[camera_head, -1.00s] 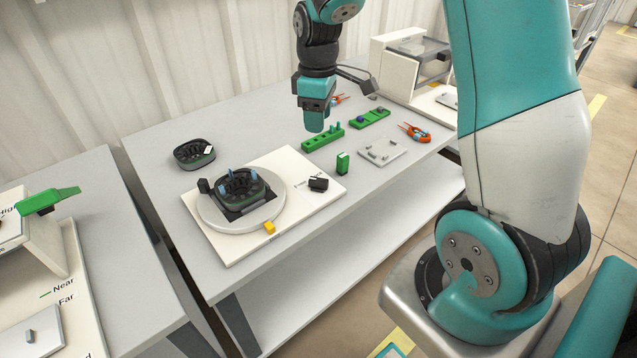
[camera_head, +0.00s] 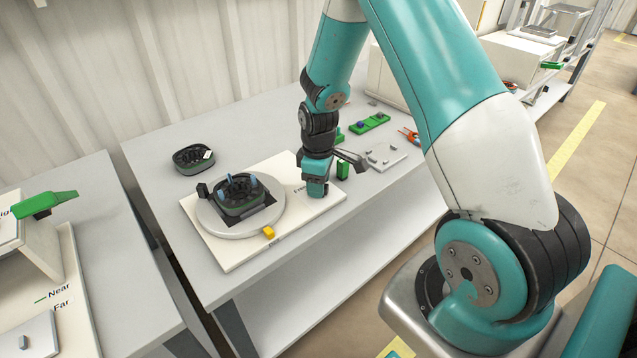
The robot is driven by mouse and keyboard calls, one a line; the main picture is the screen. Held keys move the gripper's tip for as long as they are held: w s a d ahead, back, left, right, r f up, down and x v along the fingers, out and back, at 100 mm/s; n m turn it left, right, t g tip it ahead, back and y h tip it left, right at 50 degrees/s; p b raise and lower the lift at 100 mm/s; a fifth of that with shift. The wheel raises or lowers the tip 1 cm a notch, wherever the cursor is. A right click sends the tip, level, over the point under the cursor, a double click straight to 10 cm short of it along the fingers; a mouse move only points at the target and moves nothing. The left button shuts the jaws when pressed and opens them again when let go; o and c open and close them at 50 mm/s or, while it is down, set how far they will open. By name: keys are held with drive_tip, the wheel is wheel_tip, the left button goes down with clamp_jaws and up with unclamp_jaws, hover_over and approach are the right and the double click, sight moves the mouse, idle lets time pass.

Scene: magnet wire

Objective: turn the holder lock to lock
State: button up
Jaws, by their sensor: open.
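The white board (camera_head: 222,258) lies on the grey table and carries a round grey turntable (camera_head: 213,223). A dark ring-shaped part (camera_head: 238,208) with light blue pegs sits in a black holder on the turntable. My gripper (camera_head: 317,193) points down over the right part of the board, beside a partly covered printed label. It is open. The black knob seen there earlier, which looks like the holder lock, is hidden behind my gripper. I cannot tell whether the jaws touch it or how it is turned.
A yellow block (camera_head: 268,232) sits at the turntable's front edge. A small green block (camera_head: 343,169) stands close to the right of my gripper. A second dark ring part (camera_head: 193,157) lies at the back left. A light plate (camera_head: 388,156) lies further right.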

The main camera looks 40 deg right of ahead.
drive_tip(key=shift+f, duration=0.1)
clamp_jaws()
drive_tip(key=shift+m, duration=0.4)
drive_tip(key=m+p, duration=0.1)
drive_tip(key=m, duration=0.2)
drive_tip(key=m+p, duration=0.1)
drive_tip(key=m, duration=0.2)
drive_tip(key=shift+m, duration=0.3)
drive_tip(key=m+p, duration=0.1)
drive_tip(key=m, duration=0.5)
drive_tip(key=shift+m, duration=0.4)
